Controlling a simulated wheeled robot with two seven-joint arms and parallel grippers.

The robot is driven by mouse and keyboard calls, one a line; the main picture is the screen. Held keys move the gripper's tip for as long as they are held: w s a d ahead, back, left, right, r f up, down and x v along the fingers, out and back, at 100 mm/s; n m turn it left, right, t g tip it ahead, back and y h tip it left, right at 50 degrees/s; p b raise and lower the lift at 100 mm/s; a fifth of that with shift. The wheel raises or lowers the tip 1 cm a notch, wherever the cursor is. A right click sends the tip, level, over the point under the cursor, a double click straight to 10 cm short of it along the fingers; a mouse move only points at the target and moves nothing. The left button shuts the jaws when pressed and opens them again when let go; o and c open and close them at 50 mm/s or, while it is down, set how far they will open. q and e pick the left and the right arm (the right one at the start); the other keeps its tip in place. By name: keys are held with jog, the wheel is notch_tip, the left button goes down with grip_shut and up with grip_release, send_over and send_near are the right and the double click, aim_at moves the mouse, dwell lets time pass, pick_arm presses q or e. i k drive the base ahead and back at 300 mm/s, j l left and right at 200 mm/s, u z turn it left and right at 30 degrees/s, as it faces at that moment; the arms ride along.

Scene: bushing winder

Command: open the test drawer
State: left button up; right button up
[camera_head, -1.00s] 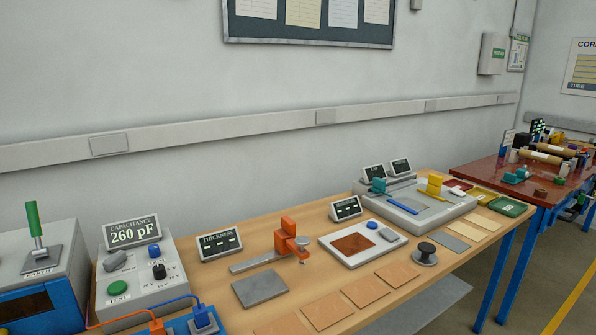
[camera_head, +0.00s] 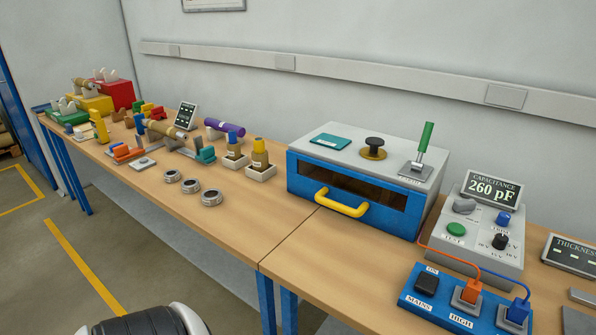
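The test drawer is a grey-topped box with a blue front (camera_head: 300,184) and a dark window, standing on the wooden bench right of centre. A yellow bar handle (camera_head: 341,205) is on its front, which looks flush with the box, so the drawer appears shut. On its top are a green-handled earth lever (camera_head: 424,145), standing up, a black knob on a brass base (camera_head: 374,147) and a teal plate (camera_head: 331,141). Neither of my grippers is in view.
Right of the box stand the capacitance unit reading 260 pF (camera_head: 469,228) and a blue switch panel (camera_head: 462,305) with orange and blue cables. Metal rings (camera_head: 211,198) and small bins (camera_head: 261,173) sit to the left. Bench is clear before the handle.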

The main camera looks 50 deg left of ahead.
aim_at(396, 210)
jog(key=u, duration=1.35)
jog(key=i+j+z, duration=0.15)
jog(key=i+z, duration=0.15)
jog(key=i+j+z, duration=0.35)
jog(key=i, duration=0.15)
